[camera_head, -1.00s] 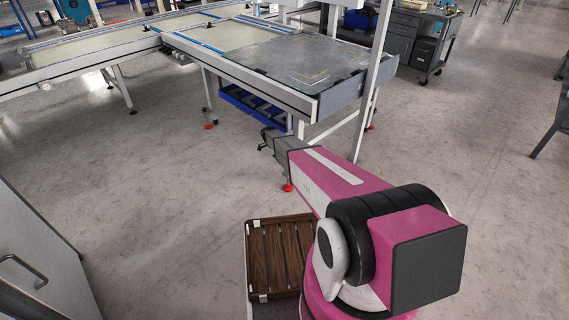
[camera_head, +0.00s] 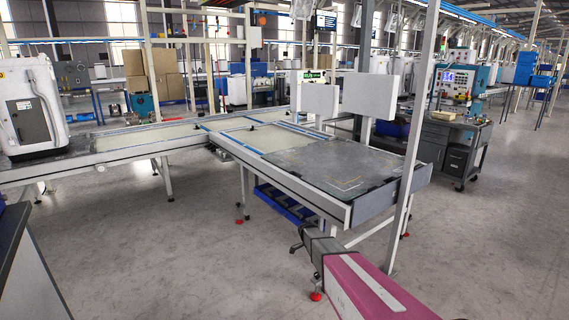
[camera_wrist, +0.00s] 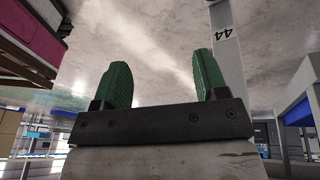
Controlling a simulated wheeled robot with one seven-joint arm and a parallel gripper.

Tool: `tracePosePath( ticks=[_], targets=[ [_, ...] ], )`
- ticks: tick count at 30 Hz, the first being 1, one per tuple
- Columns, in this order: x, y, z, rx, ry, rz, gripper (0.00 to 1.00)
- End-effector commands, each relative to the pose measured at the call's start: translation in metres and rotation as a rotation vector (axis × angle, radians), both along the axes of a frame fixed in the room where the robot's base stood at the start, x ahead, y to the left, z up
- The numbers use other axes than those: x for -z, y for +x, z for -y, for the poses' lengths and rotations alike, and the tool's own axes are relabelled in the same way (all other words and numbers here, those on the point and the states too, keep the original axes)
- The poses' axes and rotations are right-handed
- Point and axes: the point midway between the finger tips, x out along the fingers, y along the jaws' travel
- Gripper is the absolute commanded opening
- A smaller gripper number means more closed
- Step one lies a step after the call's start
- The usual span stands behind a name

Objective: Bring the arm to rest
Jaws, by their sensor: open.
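My gripper (camera_wrist: 160,85) shows in the wrist view with two green fingers spread apart and nothing between them. In the head view my gripper (camera_head: 298,238) is a small dark shape at the end of my grey and pink arm, in the lower middle. The arm reaches from the lower right toward the conveyor's near corner. The gripper appears in front of the conveyor's legs in the picture; its exact distance from them is unclear.
A long conveyor table (camera_head: 330,165) with a grey end plate runs across the middle. A white post (camera_head: 408,150) stands at its right corner. A tool cart (camera_head: 450,150) stands at the right. Open floor (camera_head: 170,250) lies at left of centre.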

Motion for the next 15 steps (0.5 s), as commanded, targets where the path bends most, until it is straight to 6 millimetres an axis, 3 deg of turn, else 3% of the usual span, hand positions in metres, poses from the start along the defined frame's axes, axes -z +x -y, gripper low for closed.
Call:
tracePosePath(
  ticks=[1, 15],
  targets=[
    [-0.022, -0.032, 0.005, -0.073, 0.024, -0.02, 0.67],
    [-0.154, -0.216, 0.025, -0.89, 0.231, -0.137, 0.67]
  ],
)
